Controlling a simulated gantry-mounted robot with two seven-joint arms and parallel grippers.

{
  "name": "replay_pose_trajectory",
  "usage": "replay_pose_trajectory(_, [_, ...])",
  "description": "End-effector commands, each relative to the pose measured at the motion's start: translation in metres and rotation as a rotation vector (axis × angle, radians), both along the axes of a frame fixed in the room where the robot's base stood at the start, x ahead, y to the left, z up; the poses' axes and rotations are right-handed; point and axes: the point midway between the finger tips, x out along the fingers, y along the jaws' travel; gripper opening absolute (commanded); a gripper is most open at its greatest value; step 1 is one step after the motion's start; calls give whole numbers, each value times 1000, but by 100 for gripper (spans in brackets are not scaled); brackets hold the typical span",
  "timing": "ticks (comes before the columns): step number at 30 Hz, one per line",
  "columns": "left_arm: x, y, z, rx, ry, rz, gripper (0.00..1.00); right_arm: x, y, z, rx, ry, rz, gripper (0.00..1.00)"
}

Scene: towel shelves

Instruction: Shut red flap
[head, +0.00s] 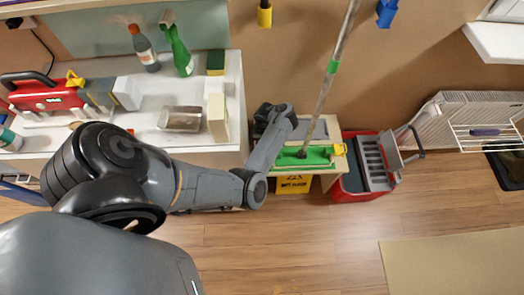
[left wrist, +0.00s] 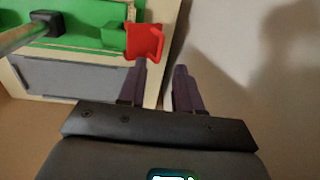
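The red flap (left wrist: 144,41) shows in the left wrist view at the right end of the green top of a low box (left wrist: 80,78). It stands out from the surface at an angle. My left gripper (left wrist: 162,68) is open and empty, its two fingers apart. The left finger's tip lies just below the flap in the picture; I cannot tell whether they touch. In the head view my left arm reaches over the box's left side, and I cannot make out the flap there. My right gripper is in neither view.
A mop handle (head: 332,67) rises from the green top (head: 305,157). A yellow piece (head: 340,149) sits at its right end. A red mop bucket (head: 362,182) stands to the right. A white counter (head: 150,133) with bottles is at left. The front wooden floor (head: 290,240) is clear.

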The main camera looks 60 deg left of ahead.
Motion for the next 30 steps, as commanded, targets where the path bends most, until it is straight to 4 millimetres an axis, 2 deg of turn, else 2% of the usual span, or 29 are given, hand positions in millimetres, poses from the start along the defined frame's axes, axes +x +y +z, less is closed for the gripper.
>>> replay_pose_trajectory(1, [-1,0,-15,-1,0,0,34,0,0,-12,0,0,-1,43])
replay_pose_trajectory(9, [-2,1,-48,0,-1,-1,34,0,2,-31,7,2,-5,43])
replay_pose_trajectory(15, [-3,1,-57,0,-1,-1,34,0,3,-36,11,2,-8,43])
replay_pose_trajectory(24, [-3,1,-57,1,-2,-1,34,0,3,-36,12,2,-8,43])
replay_pose_trajectory(26, [-3,1,-57,1,-2,-1,26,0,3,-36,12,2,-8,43])
replay_pose_trajectory(30, [-3,1,-57,1,-2,-1,5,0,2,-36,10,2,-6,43])
